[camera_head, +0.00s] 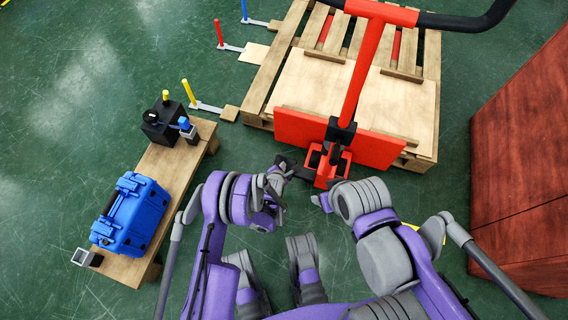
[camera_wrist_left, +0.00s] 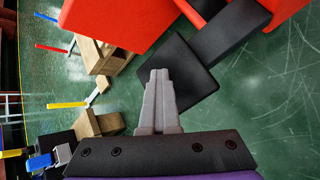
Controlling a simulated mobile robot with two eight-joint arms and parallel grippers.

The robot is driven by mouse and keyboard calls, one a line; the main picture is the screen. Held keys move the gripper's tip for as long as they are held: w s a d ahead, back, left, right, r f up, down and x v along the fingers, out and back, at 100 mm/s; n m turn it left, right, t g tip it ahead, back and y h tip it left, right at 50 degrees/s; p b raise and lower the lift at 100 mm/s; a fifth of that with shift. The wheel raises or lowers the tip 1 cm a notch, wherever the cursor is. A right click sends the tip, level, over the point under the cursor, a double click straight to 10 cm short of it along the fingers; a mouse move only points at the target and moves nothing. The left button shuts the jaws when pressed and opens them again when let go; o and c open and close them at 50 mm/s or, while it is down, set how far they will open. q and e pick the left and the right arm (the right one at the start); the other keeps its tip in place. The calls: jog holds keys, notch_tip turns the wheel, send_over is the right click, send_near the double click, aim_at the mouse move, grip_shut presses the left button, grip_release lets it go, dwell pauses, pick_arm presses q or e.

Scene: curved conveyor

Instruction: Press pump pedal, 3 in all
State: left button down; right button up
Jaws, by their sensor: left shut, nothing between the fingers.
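A red pallet jack (camera_head: 335,130) with an upright red handle stands at a wooden pallet. Its black pump pedal (camera_head: 298,169) sticks out to the left, low at the jack's base. In the left wrist view the pedal is a flat black plate (camera_wrist_left: 190,62) on a dark arm. My left gripper (camera_head: 283,172) is shut and empty, its grey fingertips (camera_wrist_left: 160,76) overlapping the pedal plate. I cannot tell whether they touch it. My right gripper (camera_head: 318,201) is right of the left one, below the jack's base; its fingers are too hidden to read.
The wooden pallet (camera_head: 260,88) lies behind the jack. A low wooden bench (camera_head: 160,163) at the left bears a blue case (camera_head: 131,214) and a black box (camera_head: 162,121). A large reddish wooden crate (camera_head: 525,160) stands at the right. Green floor around the jack's left is clear.

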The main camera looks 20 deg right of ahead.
pick_arm(q)
jog(key=shift+r+p, duration=1.35)
jog(key=shift+r, duration=0.55)
pick_arm(e)
jog(key=shift+w+v, duration=0.2)
jog(key=shift+v, duration=0.9)
pick_arm(q)
jog(key=shift+r, duration=0.15)
pick_arm(e)
jog(key=shift+r, duration=0.15)
pick_arm(q)
notch_tip(320, 180, up, 5)
jog(key=p, duration=0.3)
pick_arm(e)
jog(key=v, duration=0.3)
jog(key=shift+w+r, duration=0.15)
jog(key=shift+w, duration=0.15)
grip_shut()
